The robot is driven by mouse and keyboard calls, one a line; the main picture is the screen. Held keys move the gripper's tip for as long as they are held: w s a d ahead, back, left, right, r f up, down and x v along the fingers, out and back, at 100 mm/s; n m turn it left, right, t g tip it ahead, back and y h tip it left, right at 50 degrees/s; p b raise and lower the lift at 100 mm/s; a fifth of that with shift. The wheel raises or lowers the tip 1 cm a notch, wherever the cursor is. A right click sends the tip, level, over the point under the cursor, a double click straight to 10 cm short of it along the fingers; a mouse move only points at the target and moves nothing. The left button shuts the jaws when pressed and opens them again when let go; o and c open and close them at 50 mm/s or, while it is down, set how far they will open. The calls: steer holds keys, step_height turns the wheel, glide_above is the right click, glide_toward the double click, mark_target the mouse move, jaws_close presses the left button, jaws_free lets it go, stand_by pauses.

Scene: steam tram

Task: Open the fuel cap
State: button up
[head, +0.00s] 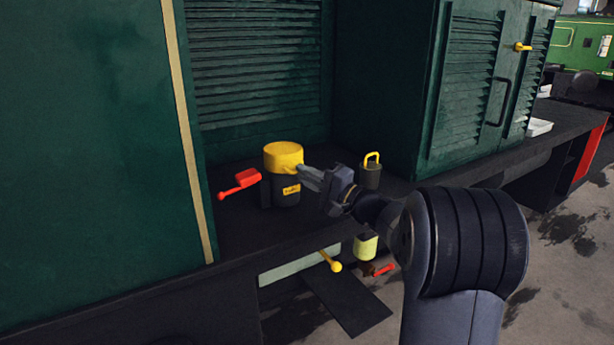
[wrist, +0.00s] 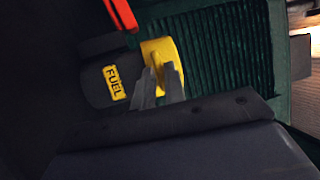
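The fuel cap (head: 283,153) is yellow and sits on top of a short dark filler (head: 286,193) with a yellow label. In the wrist view the label reads FUEL, and the cap (wrist: 158,54) appears tilted on its side. The cap looks seated on the filler. My gripper (head: 301,173) is at the cap's right side, by a small yellow lug low on its rim. In the wrist view the fingertips (wrist: 159,72) are a little apart, with yellow showing between them. I cannot tell whether they press on the lug.
A red handle (head: 246,179) is left of the filler. A dark canister with a yellow loop (head: 371,160) stands to the right. A yellow-knobbed lever (head: 334,265) and a red handle (head: 384,270) are below the ledge. Green louvred panels (head: 258,65) rise behind.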

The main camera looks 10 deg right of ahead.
jaws_close()
steer(key=shift+r, duration=0.1)
